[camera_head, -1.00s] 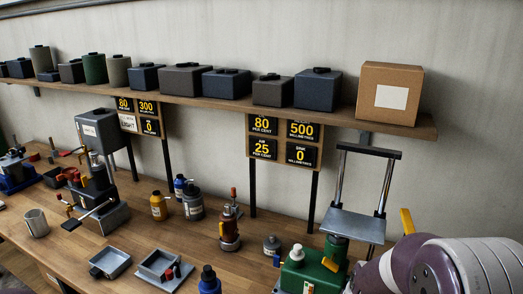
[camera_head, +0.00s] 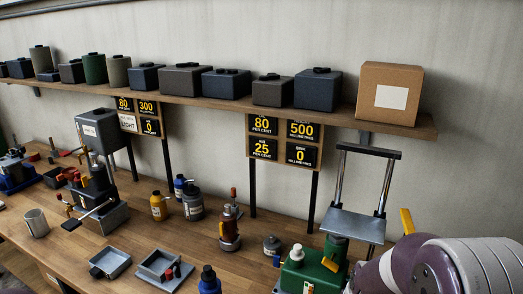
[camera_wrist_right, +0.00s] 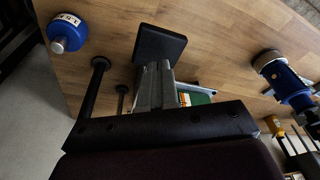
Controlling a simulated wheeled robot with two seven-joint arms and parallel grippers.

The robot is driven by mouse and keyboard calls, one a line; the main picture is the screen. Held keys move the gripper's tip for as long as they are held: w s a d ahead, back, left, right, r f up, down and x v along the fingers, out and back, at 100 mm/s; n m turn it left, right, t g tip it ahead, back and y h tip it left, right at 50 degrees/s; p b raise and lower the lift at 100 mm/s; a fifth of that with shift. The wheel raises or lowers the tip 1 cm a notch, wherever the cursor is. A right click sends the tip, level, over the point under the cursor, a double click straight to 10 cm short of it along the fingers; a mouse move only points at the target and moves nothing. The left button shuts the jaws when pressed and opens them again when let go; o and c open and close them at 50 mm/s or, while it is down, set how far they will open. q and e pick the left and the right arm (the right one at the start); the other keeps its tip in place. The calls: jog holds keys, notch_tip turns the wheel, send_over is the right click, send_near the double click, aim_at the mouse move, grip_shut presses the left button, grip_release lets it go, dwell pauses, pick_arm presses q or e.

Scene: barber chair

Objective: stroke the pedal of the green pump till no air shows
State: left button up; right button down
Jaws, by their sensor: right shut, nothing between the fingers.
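The green pump (camera_head: 312,272) stands at the lower right of the head view, cut off by the bottom edge, and part of it shows in the wrist view (camera_wrist_right: 198,97). A board (camera_head: 283,142) behind it reads AIR 25 per cent, with 80 per cent, 500 and 0 millimetres. In the wrist view a black pad (camera_wrist_right: 160,42), which looks like the pedal, is just beyond the tips of my right gripper (camera_wrist_right: 154,68). That gripper is shut and empty; I cannot tell whether it touches the pad. My left gripper is not in view.
A tall frame with chrome posts (camera_head: 381,187) rises behind the pump. Bottles such as the dark red one (camera_head: 229,236) and a blue one (camera_head: 208,280) stand to its left, with grey trays (camera_head: 110,262). A shelf (camera_head: 300,108) of boxes runs above.

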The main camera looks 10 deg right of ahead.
jog(key=shift+f, duration=0.2)
jog(key=shift+s+b+x, duration=0.15)
jog(key=shift+b+x, duration=0.55)
jog(key=shift+s+b+x, duration=0.15)
jog(key=shift+b+x, duration=0.5)
jog(key=shift+x, duration=0.05)
jog(key=s+b+x, duration=0.1)
jog(key=b+x, duration=0.3)
jog(key=x, duration=0.1)
jog(key=p+v, duration=0.3)
jog(key=w+p+v, duration=0.1)
jog(key=p+v, duration=0.2)
jog(key=shift+r, duration=0.45)
jog(key=shift+w+f, duration=0.1)
jog(key=shift+f, duration=0.15)
